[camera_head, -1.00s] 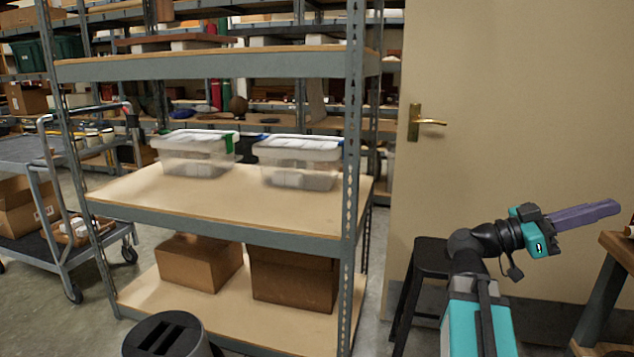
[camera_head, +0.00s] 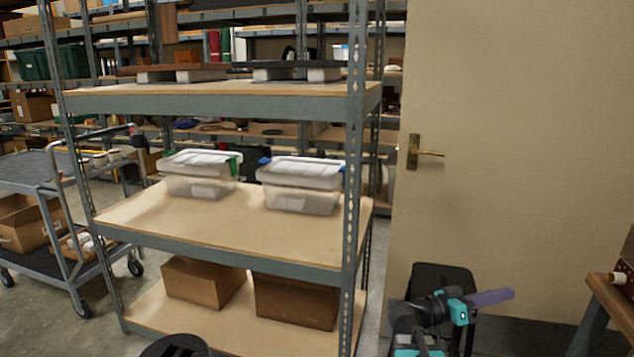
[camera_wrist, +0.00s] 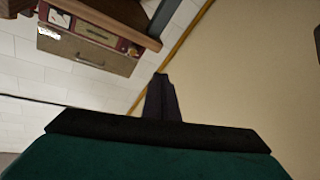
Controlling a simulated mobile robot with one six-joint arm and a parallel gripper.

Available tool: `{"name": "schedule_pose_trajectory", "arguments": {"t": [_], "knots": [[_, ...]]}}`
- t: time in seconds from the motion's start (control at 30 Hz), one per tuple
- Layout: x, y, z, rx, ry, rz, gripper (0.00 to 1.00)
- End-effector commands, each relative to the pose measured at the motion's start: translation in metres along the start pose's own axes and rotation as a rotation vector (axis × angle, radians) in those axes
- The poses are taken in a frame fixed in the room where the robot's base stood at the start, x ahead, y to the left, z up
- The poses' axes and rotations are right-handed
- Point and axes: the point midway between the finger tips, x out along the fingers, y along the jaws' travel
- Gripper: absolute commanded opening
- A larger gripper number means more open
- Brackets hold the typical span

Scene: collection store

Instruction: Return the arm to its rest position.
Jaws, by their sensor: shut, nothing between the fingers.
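In the wrist view my shut fingers (camera_wrist: 162,95) stand out against a pale wall and a beige surface. My forearm below is partly cut off by the bottom edge of the picture.
A metal shelf (camera_head: 230,250) on the left holds two lidded clear bins (camera_head: 200,187) and two cardboard boxes (camera_head: 296,302). A cart (camera_head: 50,262) stands at far left. A wooden table (camera_head: 612,292) is at the right edge. The door (camera_head: 520,130) is shut.

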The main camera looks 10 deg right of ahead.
Motion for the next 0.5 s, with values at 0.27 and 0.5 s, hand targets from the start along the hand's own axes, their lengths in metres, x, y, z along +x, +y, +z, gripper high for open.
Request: {"name": "schedule_pose_trajectory", "arguments": {"t": [0.27,0.5], "knots": [[-0.036,-0.030,0.061,-0.150,-0.137,-0.123,0.00],[-0.073,-0.043,0.126,-0.301,-0.271,-0.227,0.00]]}}
